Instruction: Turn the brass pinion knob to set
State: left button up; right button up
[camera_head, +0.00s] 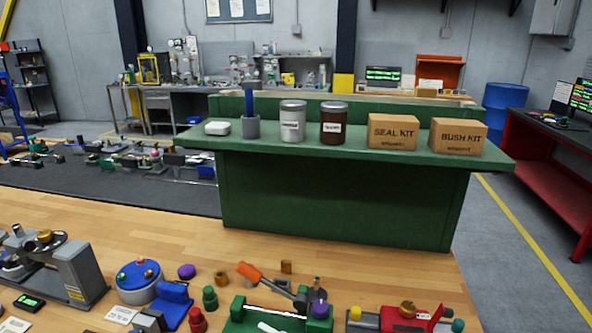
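Brass-coloured round parts show in more than one place on the wooden workbench (150,228). One brass knob (44,236) sits on top of the grey metal fixture (80,273) at the lower left. Another brass knob (407,308) sits on the red device (395,321) at the lower right. I cannot tell from this view which one is the pinion knob. Neither of my grippers shows, and nothing touches either knob.
A blue-topped round unit (138,275), a green fixture (240,318) with an orange handle (248,271), and small coloured knobs crowd the bench front. A green shelf (340,200) with jars and boxes stands behind.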

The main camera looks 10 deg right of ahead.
aim_at(407, 309)
jog(key=k, duration=0.45)
jog(key=k+l+u, duration=0.1)
jog(key=l, duration=0.3)
jog(key=k+l, duration=0.3)
jog(key=k+l+u, duration=0.15)
jog(key=l, duration=0.3)
jog(key=i+l, duration=0.1)
jog(key=l, duration=0.4)
jog(key=i+l+u, duration=0.1)
jog(key=l, duration=0.85)
jog(key=i+u, duration=0.05)
jog(key=i, duration=0.05)
